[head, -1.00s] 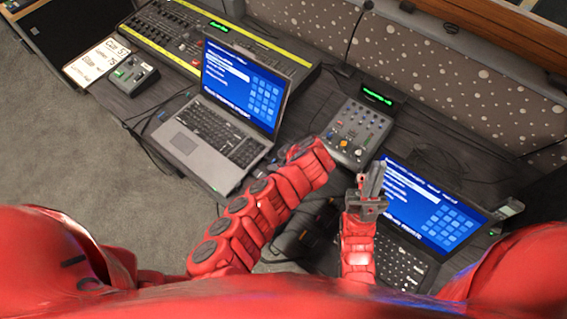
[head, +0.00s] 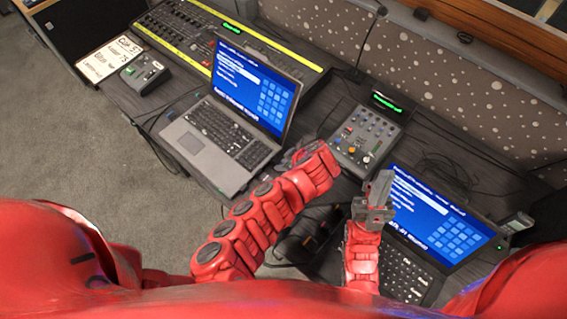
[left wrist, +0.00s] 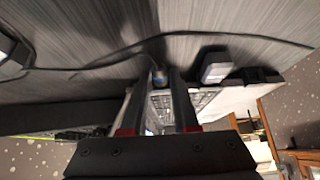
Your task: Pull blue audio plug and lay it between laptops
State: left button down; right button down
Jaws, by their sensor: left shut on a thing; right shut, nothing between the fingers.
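In the left wrist view, my left gripper (left wrist: 158,76) has its fingers on either side of a small dark plug with a bluish band (left wrist: 159,80), at the fingertips. In the head view its fingers are hidden behind my red left arm, which ends beside the small mixer. My right gripper (head: 378,190) is shut and empty, in front of the right laptop. The left laptop (head: 224,130) stands open with a blue screen. The right laptop (head: 440,218) is also open, partly hidden by my right arm.
The small mixer (head: 366,137) stands between the laptops at the back. A lighting desk (head: 187,42), a small black box (head: 145,74) and a white cue sheet (head: 107,60) are at left. Dark cables cross the table; one (left wrist: 110,60) runs past the plug in the left wrist view.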

pick_arm(q)
jog(key=shift+s+d, duration=0.1)
jog(key=shift+s+d+f+b, duration=0.1)
jog(key=shift+s+d+b, duration=0.4)
jog(key=shift+d, duration=0.3)
jog(key=shift+s+d+b, duration=0.35)
jog(key=shift+s+d, duration=0.25)
jog(key=shift+d, duration=0.15)
jog(key=shift+s+d, duration=0.2)
jog(key=shift+d, duration=0.05)
